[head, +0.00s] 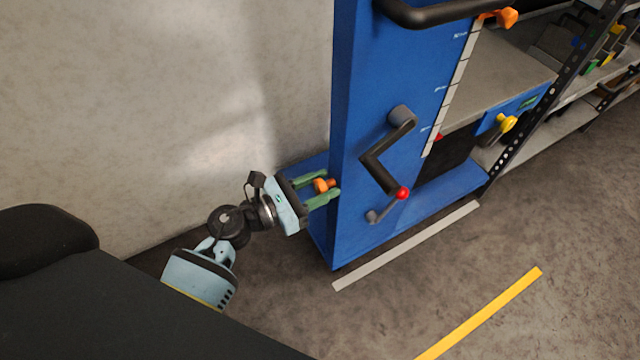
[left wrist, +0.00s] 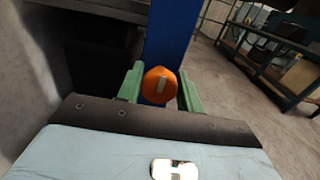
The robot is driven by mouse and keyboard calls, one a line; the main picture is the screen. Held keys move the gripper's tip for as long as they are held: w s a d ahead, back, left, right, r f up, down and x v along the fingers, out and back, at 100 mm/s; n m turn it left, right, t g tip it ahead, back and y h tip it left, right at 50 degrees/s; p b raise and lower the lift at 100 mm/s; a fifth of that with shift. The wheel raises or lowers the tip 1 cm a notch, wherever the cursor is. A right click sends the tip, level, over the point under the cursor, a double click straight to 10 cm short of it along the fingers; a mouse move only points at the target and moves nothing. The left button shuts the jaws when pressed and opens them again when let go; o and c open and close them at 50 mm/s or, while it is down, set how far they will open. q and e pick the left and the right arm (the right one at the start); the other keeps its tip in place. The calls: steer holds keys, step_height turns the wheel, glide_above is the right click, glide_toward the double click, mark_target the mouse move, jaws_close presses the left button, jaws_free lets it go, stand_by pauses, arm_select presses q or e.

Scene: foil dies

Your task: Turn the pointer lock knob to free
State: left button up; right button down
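An orange knob (head: 321,185) with a dark orange stem sits at the left side of the blue upright (head: 357,232). My left gripper (head: 324,185) reaches it from the left, with one green finger on each side of it. In the left wrist view the orange knob (left wrist: 161,86) fills the gap between the green fingers, which look closed on its sides. A pale bar mark on the knob's face stands nearly upright, tilted slightly. My right gripper is not in view.
A black crank (head: 378,160) with a red-ended part is on the blue front. A pale scale strip (head: 455,90), another orange knob (head: 507,18) and a yellow knob (head: 507,123) are to the right. A grey wall stands behind my left arm. Floor in front is clear.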

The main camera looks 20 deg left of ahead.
arm_select(q)
steer(key=shift+c, duration=1.4)
